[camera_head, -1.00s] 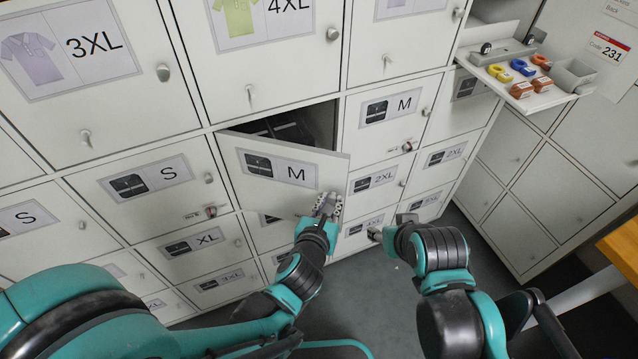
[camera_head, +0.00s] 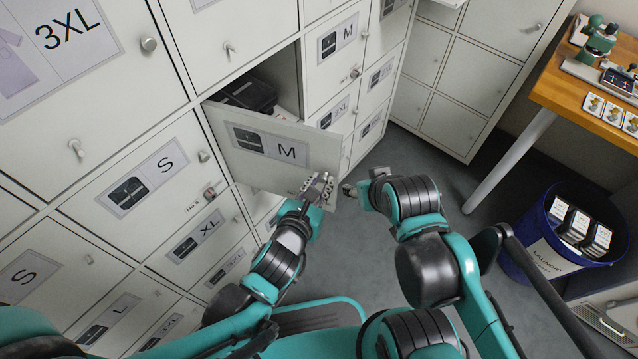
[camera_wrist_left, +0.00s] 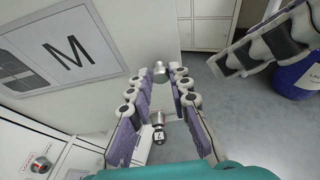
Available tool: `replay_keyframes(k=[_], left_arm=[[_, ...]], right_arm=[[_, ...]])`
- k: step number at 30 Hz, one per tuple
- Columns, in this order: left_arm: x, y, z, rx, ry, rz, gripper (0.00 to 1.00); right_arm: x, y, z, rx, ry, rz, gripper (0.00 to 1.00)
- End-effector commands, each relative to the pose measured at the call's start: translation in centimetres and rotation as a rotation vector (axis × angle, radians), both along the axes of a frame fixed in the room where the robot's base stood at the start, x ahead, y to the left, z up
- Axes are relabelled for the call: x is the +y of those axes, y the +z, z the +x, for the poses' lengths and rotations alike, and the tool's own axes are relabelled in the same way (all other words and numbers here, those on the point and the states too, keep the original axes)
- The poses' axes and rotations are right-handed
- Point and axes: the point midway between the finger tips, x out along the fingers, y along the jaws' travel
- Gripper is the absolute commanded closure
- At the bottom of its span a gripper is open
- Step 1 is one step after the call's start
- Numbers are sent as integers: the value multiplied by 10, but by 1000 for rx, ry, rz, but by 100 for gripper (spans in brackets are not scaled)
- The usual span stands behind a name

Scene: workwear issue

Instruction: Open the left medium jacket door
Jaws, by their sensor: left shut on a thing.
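The left medium jacket door (camera_head: 265,152), white with a dark jacket picture and the letter M, stands ajar, swung out from its compartment. Its label (camera_wrist_left: 62,47) fills the upper left of the left wrist view. My left gripper (camera_head: 318,187) is at the door's free edge, shut on the door at its knob. In the left wrist view its fingers (camera_wrist_left: 160,76) lie either side of a round metal knob (camera_wrist_left: 159,64), with a tagged key (camera_wrist_left: 158,132) below. Dark packages (camera_head: 245,94) show inside the compartment. My right gripper (camera_head: 352,190) is empty just right of the door; its finger opening is unclear.
Closed doors surround the compartment, including the S door (camera_head: 140,178) and another M door (camera_head: 338,46). Grey floor (camera_head: 400,150) lies open to the right. A wooden table (camera_head: 570,92) and a blue laundry bin (camera_head: 540,262) stand at the right.

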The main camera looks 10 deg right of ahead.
Motion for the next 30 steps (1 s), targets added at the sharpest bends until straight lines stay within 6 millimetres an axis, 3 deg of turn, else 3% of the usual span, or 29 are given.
replay_keyframes(k=[10,11,12,13,23,30], left_arm=[[0,0,0,-1,0,2,100],[0,0,0,-1,0,2,74],[0,0,0,-1,0,2,63],[0,0,0,-1,1,1,61],[0,1,0,0,0,1,61],[0,16,0,0,0,1,61]], right_arm=[[0,0,0,0,0,0,51],[0,0,0,0,0,0,51],[0,0,0,0,0,0,51],[0,0,0,0,0,0,51],[0,0,0,0,0,0,51],[0,0,0,0,0,0,51]])
